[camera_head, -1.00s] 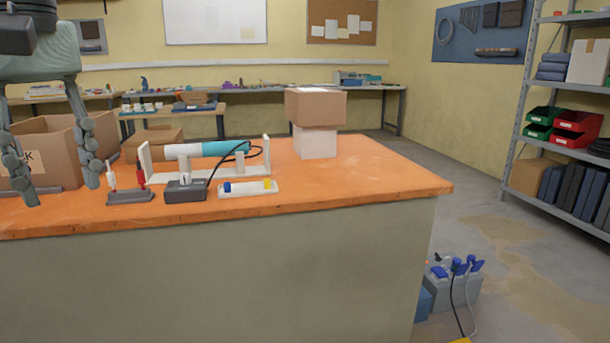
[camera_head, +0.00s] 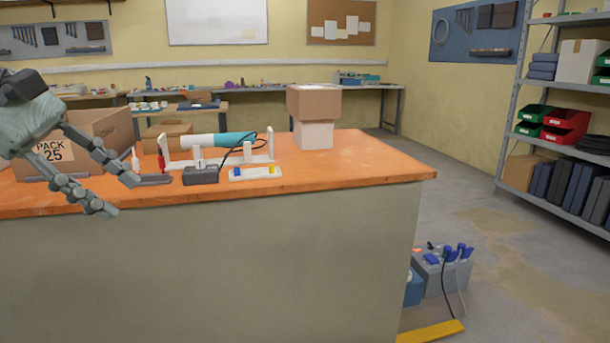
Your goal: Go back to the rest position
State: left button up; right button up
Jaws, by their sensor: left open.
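My left gripper (camera_head: 122,197) is at the left of the view, open and empty. Its two grey fingers spread apart and point down to the right, in front of a cardboard box marked PACK 25 (camera_head: 48,153) on the orange tabletop. One fingertip overlaps the dark base of a small stand with red and white pieces in the picture; I cannot tell if they touch. My right gripper is not in view.
On the orange bench (camera_head: 340,168) stand a white and teal cylinder in a holder (camera_head: 219,139), a grey socket block (camera_head: 200,175), a white strip (camera_head: 255,173) and stacked boxes (camera_head: 313,103). A grey bin with blue plugs (camera_head: 442,272) is on the floor at right.

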pick_arm(q)
jog(key=w+a+f+n+t+h, duration=0.3)
jog(key=w+a+f+n+t, duration=0.5)
jog(key=n, duration=0.9)
jog(key=s+a+f+n+t+y, duration=0.1)
jog(key=a+f+n+t+y, duration=0.2)
jog(key=a+f+n+y, duration=0.5)
jog(key=s+a+f+n+t+y, duration=0.15)
jog(key=a+f+n+y, duration=0.25)
jog(key=f+n, duration=0.8)
jog(key=s+d+f+n+g+y, duration=0.1)
jog(key=s+f+n+g, duration=0.3)
jog(key=f, duration=0.4)
jog(key=s+d+f+n+g+y, duration=0.1)
jog(key=s+d+f+n, duration=0.1)
jog(key=s+f+n, duration=0.5)
jog(key=s+d+f+n+g+h, duration=0.2)
jog(key=s+d+f+n+g, duration=0.4)
jog(key=s+d+f, duration=0.6)
jog(key=d+f+g, duration=0.1)
jog(key=d, duration=0.3)
jog(key=shift+s+f, duration=0.3)
jog(key=shift+d, duration=0.1)
